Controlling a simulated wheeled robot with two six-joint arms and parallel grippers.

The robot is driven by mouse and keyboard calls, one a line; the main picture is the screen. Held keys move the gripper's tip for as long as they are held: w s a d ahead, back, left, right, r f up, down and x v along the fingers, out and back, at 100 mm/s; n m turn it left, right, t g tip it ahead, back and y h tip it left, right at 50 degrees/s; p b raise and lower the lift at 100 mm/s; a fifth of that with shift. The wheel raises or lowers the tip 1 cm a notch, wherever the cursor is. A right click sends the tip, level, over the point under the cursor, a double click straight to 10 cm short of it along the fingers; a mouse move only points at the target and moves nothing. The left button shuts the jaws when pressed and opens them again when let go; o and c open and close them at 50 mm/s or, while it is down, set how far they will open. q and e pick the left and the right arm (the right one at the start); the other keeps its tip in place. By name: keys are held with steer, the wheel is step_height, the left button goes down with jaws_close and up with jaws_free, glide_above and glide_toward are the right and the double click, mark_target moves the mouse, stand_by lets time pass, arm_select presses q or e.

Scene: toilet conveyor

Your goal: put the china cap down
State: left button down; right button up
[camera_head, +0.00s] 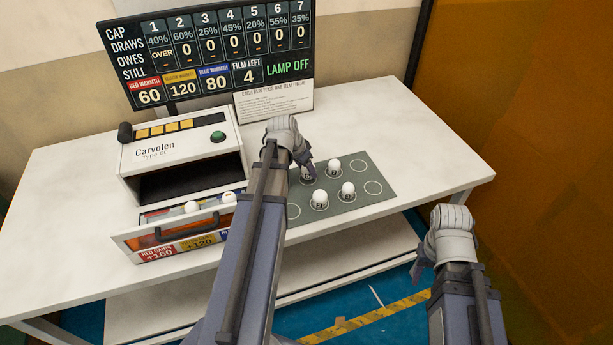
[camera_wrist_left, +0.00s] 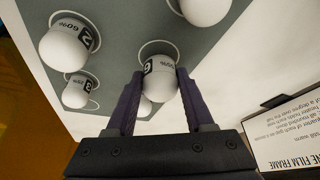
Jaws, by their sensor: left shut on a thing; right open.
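The white china cap (camera_wrist_left: 160,82), marked 6 with 55%, is between the two dark fingers of my left gripper (camera_wrist_left: 155,92) in the left wrist view. It is upright over a ring on the grey-green mat; I cannot tell whether it touches the mat. In the head view my left gripper (camera_head: 308,168) is at the mat's back left, and its wrist and arm partly hide the cap. My right gripper (camera_head: 416,268) hangs beyond the table's front edge, open and empty. The mat (camera_head: 384,203) has other white caps (camera_head: 347,190) standing in rings.
The Carvolen machine (camera_head: 170,150) stands on the white table (camera_head: 75,165) at left. Its drawer (camera_head: 170,232) is pulled out and holds white caps (camera_head: 191,207). A scoreboard (camera_head: 210,50) stands behind and reads LAMP OFF. Some rings on the mat's right are empty.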

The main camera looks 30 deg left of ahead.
arm_select(q)
steer(key=shift+f, duration=0.65)
arm_select(e)
steer(key=shift+f, duration=0.65)
arm_select(q)
steer(key=shift+f+b, duration=0.25)
steer(key=shift+b, duration=0.15)
steer(key=shift+c, duration=1.4)
jaws_free()
steer(key=shift+r, duration=0.1)
arm_select(e)
steer(key=shift+f, duration=0.15)
arm_select(q)
steer(key=shift+p+v, duration=0.8)
steer(key=shift+p, duration=0.05)
steer(key=d+p+v, duration=0.1)
steer(key=p+v, duration=0.9)
steer(key=shift+s+a+r, duration=0.15)
steer(key=shift+a+r, duration=0.15)
steer(key=shift+a, duration=0.25)
arm_select(e)
step_height(320, 180, up, 11)
steer(key=shift+r, duration=0.2)
